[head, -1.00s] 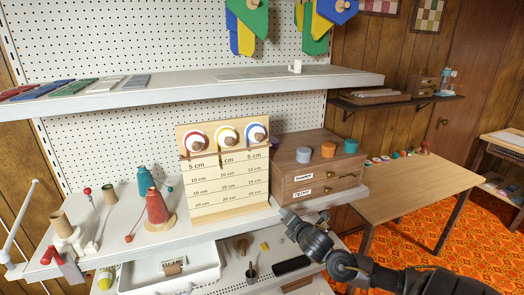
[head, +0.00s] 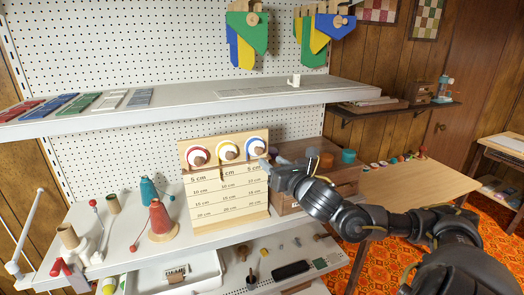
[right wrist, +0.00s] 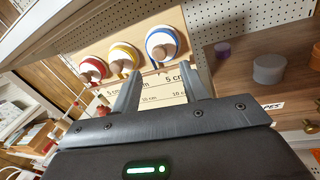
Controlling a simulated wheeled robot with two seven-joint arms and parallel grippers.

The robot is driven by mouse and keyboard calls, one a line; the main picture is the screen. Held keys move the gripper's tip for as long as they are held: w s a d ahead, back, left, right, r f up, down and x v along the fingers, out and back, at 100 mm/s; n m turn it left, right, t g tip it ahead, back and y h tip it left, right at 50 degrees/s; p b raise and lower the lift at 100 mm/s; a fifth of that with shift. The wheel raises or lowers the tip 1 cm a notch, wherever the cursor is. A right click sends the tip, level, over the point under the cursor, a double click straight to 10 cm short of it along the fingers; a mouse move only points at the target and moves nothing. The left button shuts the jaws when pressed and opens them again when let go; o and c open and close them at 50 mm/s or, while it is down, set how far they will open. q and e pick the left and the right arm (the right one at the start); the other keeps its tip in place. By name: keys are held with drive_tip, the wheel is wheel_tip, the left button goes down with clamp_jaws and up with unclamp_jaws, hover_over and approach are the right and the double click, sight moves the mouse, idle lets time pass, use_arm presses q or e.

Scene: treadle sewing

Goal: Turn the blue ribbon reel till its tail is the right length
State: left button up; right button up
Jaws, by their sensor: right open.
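The blue ribbon reel (head: 256,147) is a white disc with a blue ring and a wooden knob, at the right of the upright wooden board (head: 223,205). It also shows in the right wrist view (right wrist: 162,43). The board has rows marked in cm below the reels. My right gripper (head: 264,165) is open and empty, just below and in front of the blue reel, apart from its knob as far as I can tell. In the right wrist view the two fingers (right wrist: 160,88) point up at the reel. My left gripper is out of view.
A red reel (head: 197,156) and a yellow reel (head: 227,151) sit left of the blue one. The upper shelf (head: 200,105) overhangs the board.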

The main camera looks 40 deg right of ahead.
sight(260, 153)
drive_tip(key=w+p, duration=0.1)
drive_tip(key=w, duration=0.1)
drive_tip(key=w+p, duration=0.1)
drive_tip(key=w, duration=0.1)
drive_tip(key=w+d+p, duration=0.1)
drive_tip(key=shift+w+r, duration=0.2)
drive_tip(key=shift+w, duration=0.2)
drive_tip(key=shift+w+f, duration=0.15)
drive_tip(key=shift+w, duration=0.35)
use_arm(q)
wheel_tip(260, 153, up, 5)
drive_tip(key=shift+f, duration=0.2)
use_arm(e)
clamp_jaws()
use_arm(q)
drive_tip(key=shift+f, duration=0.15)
use_arm(e)
drive_tip(key=shift+f, duration=0.1)
